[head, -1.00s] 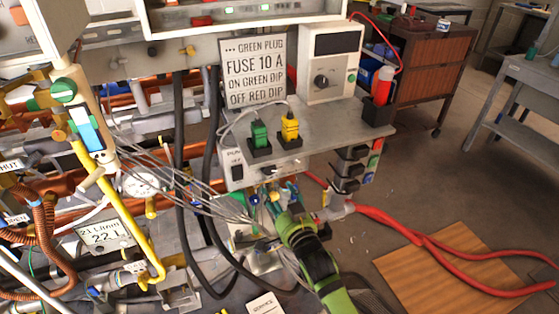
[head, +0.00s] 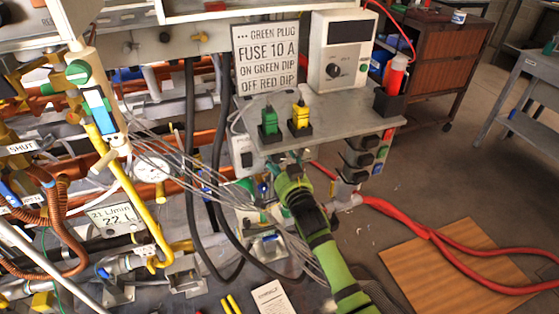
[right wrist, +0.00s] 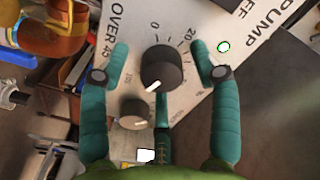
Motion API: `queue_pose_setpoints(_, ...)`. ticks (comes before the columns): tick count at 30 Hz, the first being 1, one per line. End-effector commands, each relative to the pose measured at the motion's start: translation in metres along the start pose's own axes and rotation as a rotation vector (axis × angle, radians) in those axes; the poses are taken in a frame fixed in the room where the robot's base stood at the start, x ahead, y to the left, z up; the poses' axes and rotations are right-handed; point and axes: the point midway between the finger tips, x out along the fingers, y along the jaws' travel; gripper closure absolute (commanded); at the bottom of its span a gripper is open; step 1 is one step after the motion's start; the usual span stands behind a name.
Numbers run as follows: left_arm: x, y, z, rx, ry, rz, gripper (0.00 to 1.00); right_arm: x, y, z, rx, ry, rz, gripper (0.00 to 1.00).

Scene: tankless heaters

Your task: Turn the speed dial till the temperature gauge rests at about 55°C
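A black round dial (right wrist: 162,68) with a white pointer mark sits on a white panel in the right wrist view, with 0 and 20 printed on the scale beside it. The pointer faces the lower left of that picture. My right gripper (right wrist: 160,50) is open, with teal fingers on both sides of the dial and gaps between. A third teal finger shows below the dial. In the head view my right gripper (head: 290,168) is under the shelf, hiding the dial. A round white gauge (head: 152,168) hangs at left; its reading is too small to tell. My left gripper is out of view.
A smaller grey knob (right wrist: 134,112) is close to the dial. Loose grey wires (head: 195,185) and black hoses (head: 217,130) run left of my gripper. A shelf (head: 350,117) with green and yellow plugs is above it. Red hoses (head: 440,240) lie on the floor at right.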

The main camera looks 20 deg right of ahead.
Motion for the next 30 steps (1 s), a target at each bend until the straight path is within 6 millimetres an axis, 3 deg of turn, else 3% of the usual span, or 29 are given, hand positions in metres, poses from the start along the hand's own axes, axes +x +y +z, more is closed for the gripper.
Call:
queue_pose_setpoints(1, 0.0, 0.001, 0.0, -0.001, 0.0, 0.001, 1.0, 0.0, 0.0, 0.0, 0.0, 0.0, 0.0, 0.6)
queue_pose_setpoints(3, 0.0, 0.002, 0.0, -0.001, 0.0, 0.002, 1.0, 0.0, 0.0, 0.0, 0.0, 0.0, 0.0, 0.88)
queue_pose_setpoints(4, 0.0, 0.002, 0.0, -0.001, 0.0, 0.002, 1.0, 0.0, 0.0, 0.0, 0.0, 0.0, 0.0, 0.92)
queue_pose_setpoints(17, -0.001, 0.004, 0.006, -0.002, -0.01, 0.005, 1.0, -0.001, 0.0, 0.002, -0.031, -0.005, 0.001, 0.93)
queue_pose_setpoints(30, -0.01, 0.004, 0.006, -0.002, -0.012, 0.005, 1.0, -0.001, 0.001, 0.004, -0.336, -0.01, 0.001, 0.93)
